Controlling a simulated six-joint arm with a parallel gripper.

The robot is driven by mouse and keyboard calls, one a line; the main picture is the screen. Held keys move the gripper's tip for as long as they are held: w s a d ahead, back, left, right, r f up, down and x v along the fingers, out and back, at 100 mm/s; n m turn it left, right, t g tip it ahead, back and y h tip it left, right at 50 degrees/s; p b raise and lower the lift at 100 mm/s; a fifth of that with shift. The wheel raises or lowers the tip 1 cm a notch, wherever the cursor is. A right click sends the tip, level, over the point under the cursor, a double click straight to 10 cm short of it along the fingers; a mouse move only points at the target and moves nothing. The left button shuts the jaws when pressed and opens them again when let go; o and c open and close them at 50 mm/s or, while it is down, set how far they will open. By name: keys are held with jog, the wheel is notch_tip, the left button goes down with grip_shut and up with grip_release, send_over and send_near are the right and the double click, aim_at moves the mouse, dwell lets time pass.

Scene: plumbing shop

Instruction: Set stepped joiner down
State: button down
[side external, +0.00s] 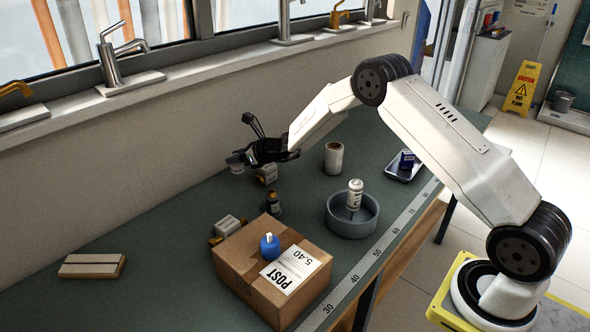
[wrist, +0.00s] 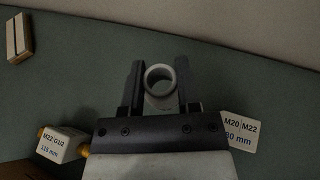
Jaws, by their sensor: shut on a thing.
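The stepped joiner (wrist: 160,82) is a pale grey hollow ring-like piece, seen end-on in the wrist view with its bore showing. In the side view the joiner (side external: 237,161) shows small, at the tip of my black gripper (side external: 249,155). My gripper (wrist: 158,88) is shut on it, one dark finger on each side. The fingers reach toward the wall side of the bench. The gap between the joiner and the green bench top (side external: 190,262) cannot be told exactly.
A box marked M20/M22 (side external: 267,173) stands close beside my gripper. A wooden block (side external: 92,266) lies left; bench between is bare.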

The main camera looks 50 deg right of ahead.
jog(key=shift+w+f, duration=1)
jog(key=shift+f, duration=0.2)
jog(key=shift+w+f, duration=1)
jog(key=shift+f, duration=0.2)
jog(key=shift+f, duration=0.1)
jog(key=shift+w+d+f, duration=0.1)
jog(key=shift+w+f, duration=0.05)
jog(key=shift+f, duration=1.5)
jog(key=shift+f, duration=0.15)
jog(key=shift+c, duration=1.6)
grip_release()
jog(key=shift+r, duration=0.2)
